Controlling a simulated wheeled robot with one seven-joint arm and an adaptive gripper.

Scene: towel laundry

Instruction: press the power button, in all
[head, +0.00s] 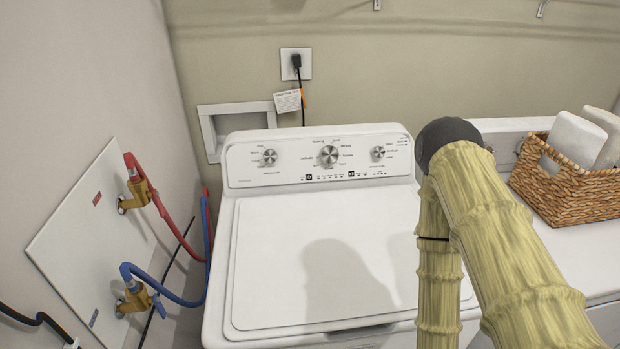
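A white top-loading washer (322,258) stands in the middle with its lid shut. Its control panel (245,171) at the back carries three silver knobs, the middle one (328,156) the largest. Two small dark square buttons sit low on the panel, a left one (309,176) and a right one (351,174). Their marks are too small to tell which is the power button. My arm, in a yellowish ribbed cover, bends over the washer's right side. Its lower part runs out of the bottom of the picture, so my gripper is not seen.
A woven basket (567,190) with white towels (577,138) stands on a white surface to the right. Red (167,213) and blue (180,299) hoses run beside the washer on the left. A plugged outlet (296,64) is on the back wall. The washer lid is clear.

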